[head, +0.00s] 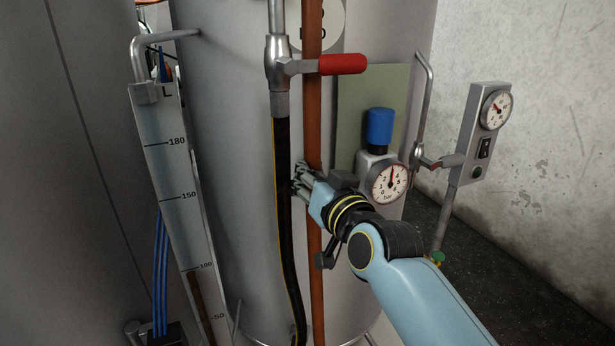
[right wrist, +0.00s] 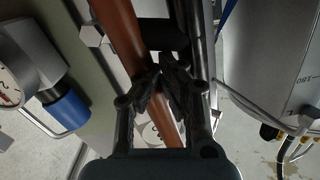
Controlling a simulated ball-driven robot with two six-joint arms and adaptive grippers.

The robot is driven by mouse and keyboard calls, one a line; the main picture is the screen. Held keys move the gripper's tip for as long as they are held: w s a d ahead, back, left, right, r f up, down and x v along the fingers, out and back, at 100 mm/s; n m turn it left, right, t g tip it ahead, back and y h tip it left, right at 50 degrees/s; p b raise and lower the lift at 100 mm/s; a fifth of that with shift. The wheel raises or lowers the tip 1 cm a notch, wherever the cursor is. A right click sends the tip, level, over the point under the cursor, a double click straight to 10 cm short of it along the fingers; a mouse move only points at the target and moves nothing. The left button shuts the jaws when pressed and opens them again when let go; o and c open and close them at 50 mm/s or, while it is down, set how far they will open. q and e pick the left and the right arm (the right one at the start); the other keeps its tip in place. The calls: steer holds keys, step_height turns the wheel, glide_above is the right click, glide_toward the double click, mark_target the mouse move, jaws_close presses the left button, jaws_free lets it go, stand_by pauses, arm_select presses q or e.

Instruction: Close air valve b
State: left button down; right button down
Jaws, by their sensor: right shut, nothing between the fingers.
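My right gripper (head: 300,182) is in front of the tank, at the brown pipe (head: 314,120) and close to the black hose (head: 283,200). Its fingers are shut and empty. In the right wrist view the fingertips (right wrist: 160,88) lie over the brown pipe (right wrist: 122,32); I cannot tell whether they touch it. Above, a metal valve (head: 277,65) on the hose has a red handle (head: 343,64) pointing sideways to the right. A second small valve (head: 420,157) sits on the thin pipe at right. No readable label shows which is air valve b. My left gripper is not in view.
A regulator with a blue knob (head: 379,128) and a round gauge (head: 389,182) sits right of my gripper. A switch box (head: 484,135) stands farther right. A level scale (head: 172,170) is at left. A partly hidden round plate (head: 330,22) is above.

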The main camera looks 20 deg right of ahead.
steer(key=shift+a+f+n+b, duration=0.55)
steer(key=shift+f+n, duration=0.15)
steer(key=shift+f, duration=0.1)
steer(key=shift+a, duration=0.1)
stand_by(0.4)
